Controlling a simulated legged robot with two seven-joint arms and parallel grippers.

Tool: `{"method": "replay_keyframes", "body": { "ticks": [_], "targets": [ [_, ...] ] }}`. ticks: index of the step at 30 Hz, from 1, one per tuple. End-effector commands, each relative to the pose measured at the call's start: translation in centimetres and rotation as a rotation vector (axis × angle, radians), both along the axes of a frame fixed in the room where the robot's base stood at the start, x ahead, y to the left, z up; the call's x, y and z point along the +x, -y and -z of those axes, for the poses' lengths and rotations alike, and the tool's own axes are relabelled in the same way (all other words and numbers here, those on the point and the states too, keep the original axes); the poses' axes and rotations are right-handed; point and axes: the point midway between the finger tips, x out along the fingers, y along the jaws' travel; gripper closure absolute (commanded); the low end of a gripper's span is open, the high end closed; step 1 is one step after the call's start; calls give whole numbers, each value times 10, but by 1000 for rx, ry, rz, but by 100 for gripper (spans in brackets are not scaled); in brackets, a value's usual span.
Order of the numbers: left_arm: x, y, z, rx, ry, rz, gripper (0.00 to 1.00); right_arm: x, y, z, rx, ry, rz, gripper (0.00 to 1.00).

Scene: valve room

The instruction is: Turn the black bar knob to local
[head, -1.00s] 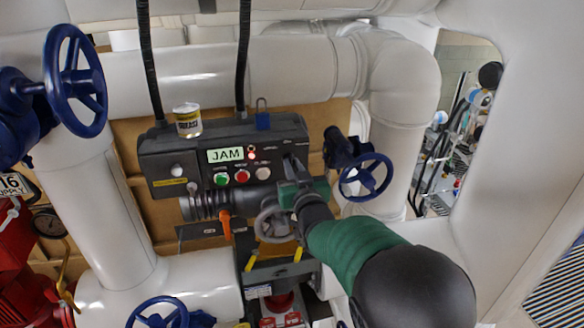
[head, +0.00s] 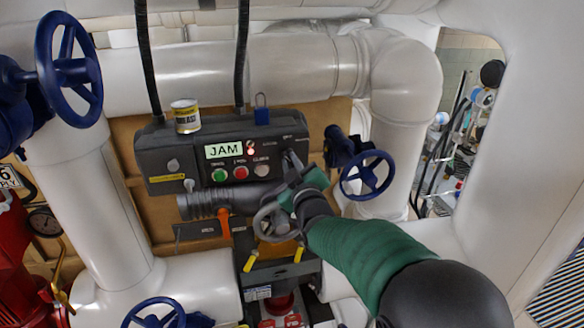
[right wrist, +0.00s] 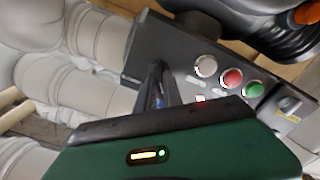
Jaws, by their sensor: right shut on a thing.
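The dark control box (head: 225,152) has a lit display (head: 222,150) reading JAM, with a red lamp beside it. My right gripper (head: 291,160) is at the right end of the box's front face. Its dark fingers are shut on the black bar knob, which they mostly hide, so its pointing direction cannot be read. In the right wrist view the fingers (right wrist: 157,86) meet the panel beside the white button (right wrist: 206,66). My left gripper is not in view.
Green (head: 220,175), red (head: 241,172) and white (head: 262,170) buttons sit left of the gripper. A grey knob (head: 173,165) is at the box's left end. A can (head: 186,116) and blue padlock (head: 262,115) are on top. A blue handwheel (head: 368,175) stands close right.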

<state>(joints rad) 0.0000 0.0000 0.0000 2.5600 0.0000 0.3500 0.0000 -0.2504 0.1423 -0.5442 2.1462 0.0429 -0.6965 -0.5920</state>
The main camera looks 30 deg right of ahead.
Motion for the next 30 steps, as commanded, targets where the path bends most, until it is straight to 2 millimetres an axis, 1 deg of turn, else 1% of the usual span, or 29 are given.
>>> {"method": "replay_keyframes", "body": {
  "ticks": [6,15,21,30],
  "targets": [
    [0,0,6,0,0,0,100,0,0,2,-169,-58,1,100],
    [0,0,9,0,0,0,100,1,-1,3,-332,-112,0,100],
    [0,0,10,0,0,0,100,1,-1,2,-381,-128,1,100],
    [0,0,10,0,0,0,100,1,-1,2,-394,-132,1,100]
  ]
}}
